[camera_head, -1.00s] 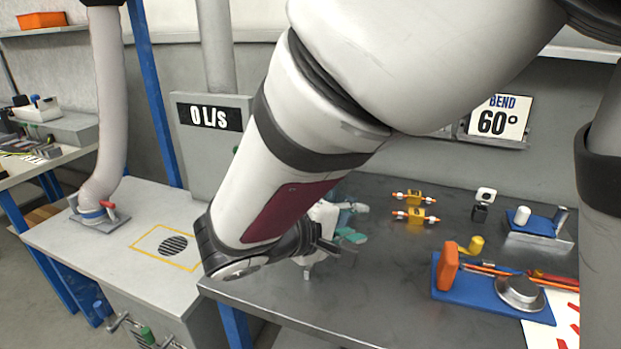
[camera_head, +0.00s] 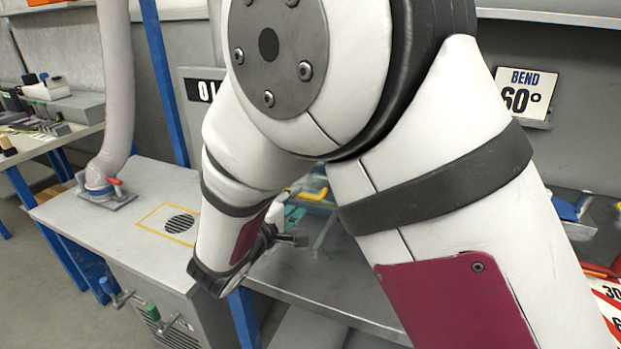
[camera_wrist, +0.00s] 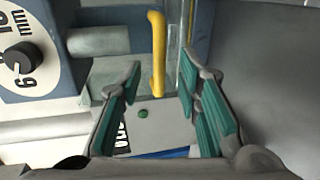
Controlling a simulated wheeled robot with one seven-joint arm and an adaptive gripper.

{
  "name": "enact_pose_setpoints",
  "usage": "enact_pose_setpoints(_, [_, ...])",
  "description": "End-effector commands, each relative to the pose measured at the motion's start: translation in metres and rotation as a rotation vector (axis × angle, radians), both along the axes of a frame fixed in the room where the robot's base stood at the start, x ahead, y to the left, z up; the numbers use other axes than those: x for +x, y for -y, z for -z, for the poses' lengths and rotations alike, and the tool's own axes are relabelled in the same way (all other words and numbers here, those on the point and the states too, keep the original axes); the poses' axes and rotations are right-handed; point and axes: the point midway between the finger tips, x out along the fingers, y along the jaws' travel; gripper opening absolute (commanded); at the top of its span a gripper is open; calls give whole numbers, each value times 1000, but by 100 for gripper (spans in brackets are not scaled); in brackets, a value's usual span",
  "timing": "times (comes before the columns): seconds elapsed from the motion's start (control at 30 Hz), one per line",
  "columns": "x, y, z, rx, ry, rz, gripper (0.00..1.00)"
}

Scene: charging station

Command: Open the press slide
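In the wrist view a yellow handle (camera_wrist: 157,50) stands upright in front of what looks like a clear panel. My gripper (camera_wrist: 160,85) is open, with teal pads on both fingers. The handle shows in the gap between the fingers, beyond or between the tips; I see no pad closed on it. A grey plate with a green button (camera_wrist: 143,114) lies below the handle. In the head view a yellow part (camera_head: 315,194) shows behind my arm, close to my gripper's teal finger (camera_head: 292,215). My arm hides most of the press there.
A blue-edged panel with a black dial (camera_wrist: 22,57) stands left of my gripper in the wrist view.

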Motion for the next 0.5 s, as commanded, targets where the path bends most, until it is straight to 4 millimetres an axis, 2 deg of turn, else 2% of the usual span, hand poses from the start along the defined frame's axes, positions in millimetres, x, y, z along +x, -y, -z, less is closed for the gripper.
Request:
enact_pose_setpoints(0.03, [10,4,2,1,1,3,31])
enact_pose_setpoints(0.2, [32,11,8,1,-1,2,31])
enact_pose_setpoints(0.5, [46,15,10,0,0,0,31])
